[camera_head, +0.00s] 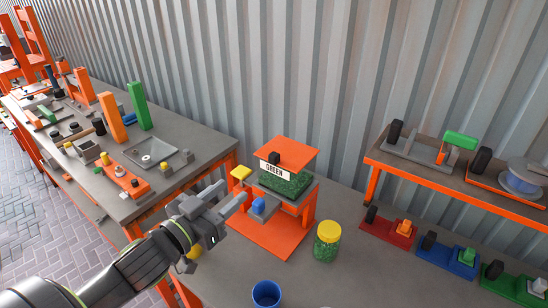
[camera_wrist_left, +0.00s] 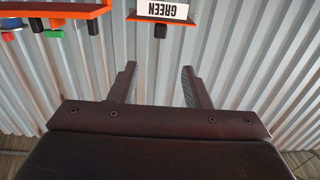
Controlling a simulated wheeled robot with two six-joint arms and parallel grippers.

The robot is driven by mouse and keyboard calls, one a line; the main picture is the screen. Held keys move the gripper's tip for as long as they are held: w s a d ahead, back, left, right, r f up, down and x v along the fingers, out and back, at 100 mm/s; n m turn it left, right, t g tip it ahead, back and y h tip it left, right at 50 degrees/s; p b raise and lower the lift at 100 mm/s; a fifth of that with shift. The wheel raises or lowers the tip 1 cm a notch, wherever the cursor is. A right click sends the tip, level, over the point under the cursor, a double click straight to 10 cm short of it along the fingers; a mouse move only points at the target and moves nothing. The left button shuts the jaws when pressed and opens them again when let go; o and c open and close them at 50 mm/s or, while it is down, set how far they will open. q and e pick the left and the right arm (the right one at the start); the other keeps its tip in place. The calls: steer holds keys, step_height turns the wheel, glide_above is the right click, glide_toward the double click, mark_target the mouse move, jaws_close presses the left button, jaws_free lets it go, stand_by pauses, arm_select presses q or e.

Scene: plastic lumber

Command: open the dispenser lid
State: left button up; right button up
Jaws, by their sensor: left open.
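The dispenser stands on the grey bench, with an orange frame (camera_head: 262,238) and a hopper of green granules (camera_head: 285,184). Its flat orange lid (camera_head: 298,150) is on top, with a black knob (camera_head: 274,158) at the front edge and a white GREEN label (camera_head: 272,169) below. My left gripper (camera_head: 233,192) is open and empty, to the left of the dispenser and apart from the lid. In the left wrist view, the label (camera_wrist_left: 162,9) appears upside down at the top, beyond the open fingers (camera_wrist_left: 158,70). My right gripper is not in view.
A yellow-lidded jar of green granules (camera_head: 327,243) and a blue cup (camera_head: 266,293) stand in front of the dispenser. A blue ball-shaped knob (camera_head: 258,206) and a yellow block (camera_head: 241,172) are close to my left fingers. An orange-edged shelf (camera_head: 450,185) stands at right.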

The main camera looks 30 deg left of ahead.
mark_target(271, 159)
arm_select(q)
steer(key=w, duration=0.5)
steer(key=w+d, duration=0.1)
steer(key=w, duration=0.5)
steer(key=w+d, duration=0.1)
steer(key=w, duration=0.4)
steer(key=shift+w+d+f, duration=0.1)
steer(key=shift+w+d, duration=0.1)
steer(key=shift+w, duration=0.1)
steer(key=shift+c, duration=0.2)
jaws_close()
